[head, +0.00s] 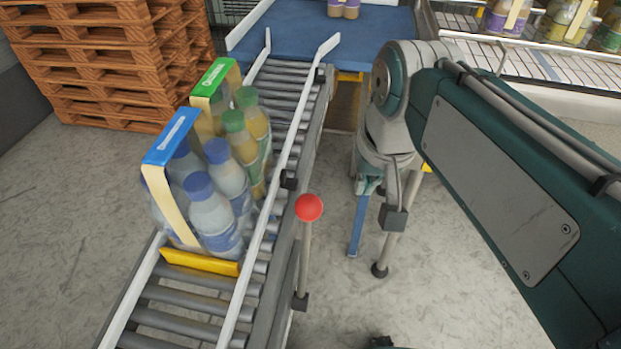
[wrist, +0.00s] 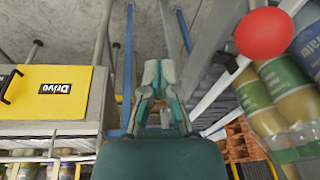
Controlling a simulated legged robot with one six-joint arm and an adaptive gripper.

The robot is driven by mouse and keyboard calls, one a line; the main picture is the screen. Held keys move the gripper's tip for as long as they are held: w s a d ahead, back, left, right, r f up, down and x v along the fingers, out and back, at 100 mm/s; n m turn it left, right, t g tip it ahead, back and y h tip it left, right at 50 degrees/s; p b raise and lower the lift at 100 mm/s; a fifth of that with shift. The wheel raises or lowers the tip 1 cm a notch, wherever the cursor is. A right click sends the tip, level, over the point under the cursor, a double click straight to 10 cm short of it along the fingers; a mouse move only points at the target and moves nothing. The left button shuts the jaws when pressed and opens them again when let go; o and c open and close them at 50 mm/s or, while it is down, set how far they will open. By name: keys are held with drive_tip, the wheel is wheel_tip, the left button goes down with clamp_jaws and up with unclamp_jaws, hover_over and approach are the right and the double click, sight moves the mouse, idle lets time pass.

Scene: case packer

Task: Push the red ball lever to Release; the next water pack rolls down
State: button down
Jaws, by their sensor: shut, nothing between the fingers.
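The red ball lever (head: 309,207) stands upright on a grey rod at the right side of the roller conveyor. Its red ball also shows at the upper right of the wrist view (wrist: 263,34). A water pack with blue caps and a blue-topped carrier (head: 212,200) stands on the rollers against a yellow stop plate (head: 200,262). My gripper (head: 369,188) points down to the right of the ball, apart from it. In the wrist view my gripper (wrist: 158,72) is shut and empty, with the ball to its right. No Release marking is readable.
A green-topped juice pack (head: 240,130) stands behind the water pack on the roller conveyor (head: 180,310). A blue table (head: 380,35) is at the conveyor's far end. Pallets (head: 110,60) are stacked at left. A yellow Drive box (wrist: 50,92) shows in the wrist view.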

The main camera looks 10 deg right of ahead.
drive_tip(key=w+a+r+m+g, duration=0.1)
drive_tip(key=w+a+r+g, duration=0.1)
drive_tip(key=w+r+g, duration=0.1)
drive_tip(key=w+a+r+m+g+y, duration=0.1)
drive_tip(key=w+a+r+g, duration=0.1)
drive_tip(key=w+r+g, duration=0.2)
drive_tip(key=w, duration=0.2)
drive_tip(key=shift+w+a+r, duration=0.35)
drive_tip(key=shift+w, duration=0.05)
drive_tip(key=shift+f, duration=0.1)
drive_tip(key=s+a+f, duration=0.2)
drive_tip(key=s+f, duration=0.5)
drive_tip(key=f, duration=0.1)
drive_tip(key=shift+s+a+f, duration=0.15)
drive_tip(key=shift+s+a, duration=0.15)
